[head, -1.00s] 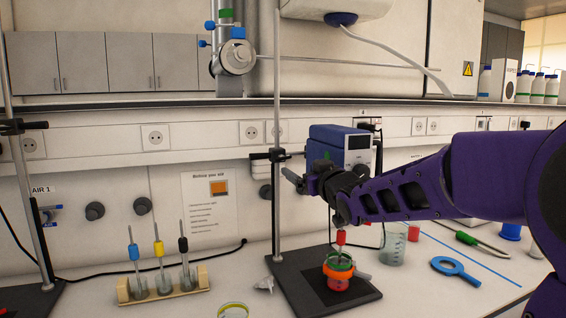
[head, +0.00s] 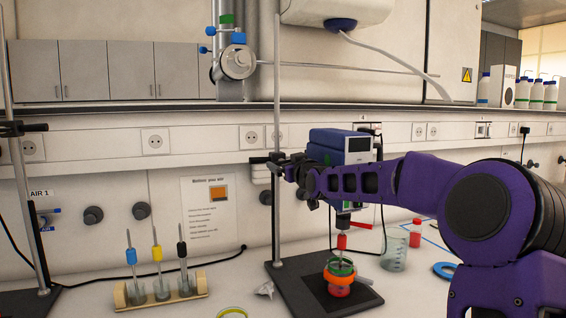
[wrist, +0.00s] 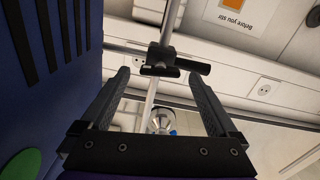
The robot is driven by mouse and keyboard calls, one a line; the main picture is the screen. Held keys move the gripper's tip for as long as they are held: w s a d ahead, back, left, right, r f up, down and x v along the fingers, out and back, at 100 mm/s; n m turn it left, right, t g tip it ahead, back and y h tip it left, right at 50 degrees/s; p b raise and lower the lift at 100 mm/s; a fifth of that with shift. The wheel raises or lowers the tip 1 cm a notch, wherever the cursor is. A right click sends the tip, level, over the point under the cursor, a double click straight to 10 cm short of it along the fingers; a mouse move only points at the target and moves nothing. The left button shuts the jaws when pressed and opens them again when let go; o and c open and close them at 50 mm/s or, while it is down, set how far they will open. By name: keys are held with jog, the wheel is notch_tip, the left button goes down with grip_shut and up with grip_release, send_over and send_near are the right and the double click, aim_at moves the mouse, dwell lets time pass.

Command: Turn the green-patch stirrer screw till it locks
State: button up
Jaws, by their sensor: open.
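The blue stirrer (head: 328,136) is on the stand rod (head: 277,95) behind my arm. Its green patch (wrist: 28,163) shows at the lower left of the wrist view; in the head view my arm hides it. The black clamp (head: 263,158) on the rod has a dark screw knob (wrist: 190,66), seen in the wrist view just beyond my fingertips. I cannot tell for certain that this knob is the stirrer's screw. My gripper (head: 290,172) is open beside the clamp; the wrist view also shows the open gripper (wrist: 160,78), with nothing held between its fingers.
Below my arm, a beaker with an orange ring (head: 340,279) stands on the black base (head: 300,290). A rack (head: 128,300) with several stirring vials stands left. A clear beaker (head: 395,250) and a red-capped vial (head: 416,232) stand right. A second rod (head: 18,170) stands far left.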

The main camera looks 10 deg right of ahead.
jog(key=shift+w+a, duration=0.25)
jog(key=shift+w, duration=1.05)
